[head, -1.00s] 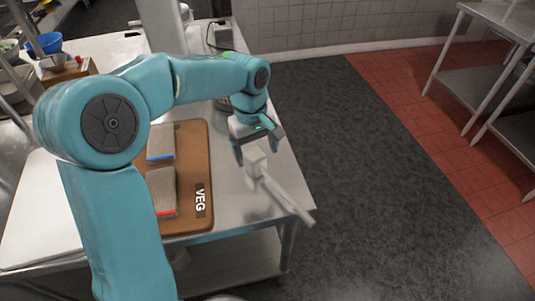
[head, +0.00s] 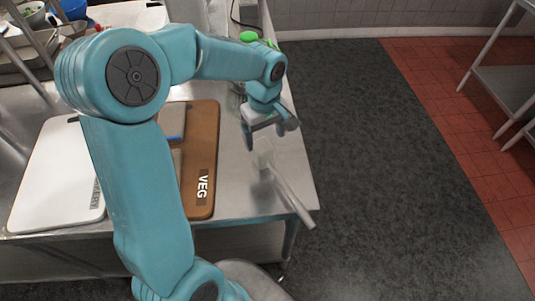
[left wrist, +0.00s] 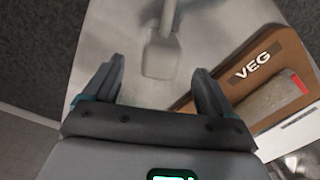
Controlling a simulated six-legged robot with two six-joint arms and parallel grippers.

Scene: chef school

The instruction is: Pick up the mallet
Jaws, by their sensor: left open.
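The pale mallet lies on the steel table near its right edge. Its blocky head (head: 263,154) is toward the back and its handle (head: 293,200) slants toward the front right corner, the end reaching past the table edge. My left gripper (head: 269,138) is open and empty, just above and behind the mallet head. In the left wrist view the mallet head (left wrist: 160,58) shows between and just beyond the two spread fingertips (left wrist: 158,68), with the handle pointing away. I see no contact between fingers and mallet. My right gripper is not in view.
A brown VEG cutting board (head: 205,150) with grey blocks on it lies left of the mallet, partly behind my arm. A white board (head: 50,180) lies further left. A blue bowl (head: 72,8) stands at the back left. Open dark floor (head: 390,170) is to the right.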

